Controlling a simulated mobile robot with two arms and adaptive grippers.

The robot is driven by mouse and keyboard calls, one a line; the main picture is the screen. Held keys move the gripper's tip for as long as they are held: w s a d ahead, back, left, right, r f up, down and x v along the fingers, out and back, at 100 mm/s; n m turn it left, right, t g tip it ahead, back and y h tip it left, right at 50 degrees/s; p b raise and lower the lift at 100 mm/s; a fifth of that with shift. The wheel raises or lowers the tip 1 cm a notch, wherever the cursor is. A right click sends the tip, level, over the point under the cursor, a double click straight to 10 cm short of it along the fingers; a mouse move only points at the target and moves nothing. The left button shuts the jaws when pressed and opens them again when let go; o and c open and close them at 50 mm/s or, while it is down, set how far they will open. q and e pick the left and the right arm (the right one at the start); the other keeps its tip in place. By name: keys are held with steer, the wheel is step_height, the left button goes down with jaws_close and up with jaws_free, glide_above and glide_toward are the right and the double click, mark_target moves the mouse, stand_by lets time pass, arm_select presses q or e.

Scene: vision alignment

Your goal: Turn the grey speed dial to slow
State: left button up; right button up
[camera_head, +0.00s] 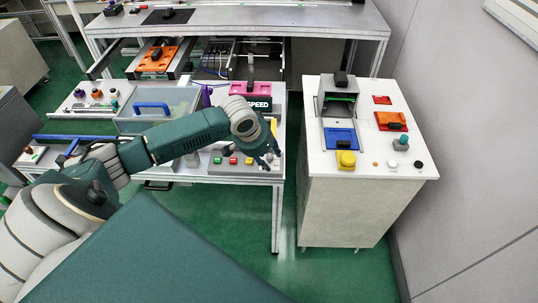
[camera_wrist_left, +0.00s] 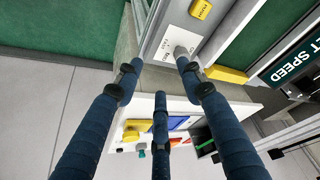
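The grey speed dial (camera_wrist_left: 181,52) shows in the left wrist view as a small grey knob on a white label, at the panel's edge. The label print is too small to read surely, so I cannot tell the dial's setting. My left gripper (camera_head: 271,160) is over the front right corner of the control table in the head view and hides the dial there. In the left wrist view its fingers (camera_wrist_left: 157,76) are spread apart with nothing between them. One fingertip is beside the dial; I cannot tell whether it touches. My right gripper is in neither view.
The SPEED sign (camera_head: 258,103) stands behind my left gripper. Green (camera_head: 217,160), red (camera_head: 233,160) and yellow (camera_head: 249,161) buttons lie left of it. A white cabinet (camera_head: 350,185) with several coloured items stands to the right, across a narrow gap.

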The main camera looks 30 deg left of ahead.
mark_target(270, 155)
arm_select(q)
steer(key=a+r, duration=0.3)
steer(key=r, duration=0.1)
steer(key=shift+n, duration=0.3)
steer(key=x, duration=0.3)
steer(key=p+x, duration=0.1)
steer(key=x, duration=0.6)
steer(key=shift+w+a+r, duration=0.15)
steer(key=shift+w+r, duration=0.05)
steer(key=shift+w, duration=0.1)
steer(key=shift+w+f+p, duration=0.2)
steer(key=shift+f+p, duration=0.1)
steer(key=shift+f, duration=0.1)
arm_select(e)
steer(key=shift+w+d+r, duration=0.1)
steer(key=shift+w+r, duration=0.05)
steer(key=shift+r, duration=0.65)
arm_select(q)
steer(key=c, duration=0.7)
jaws_close()
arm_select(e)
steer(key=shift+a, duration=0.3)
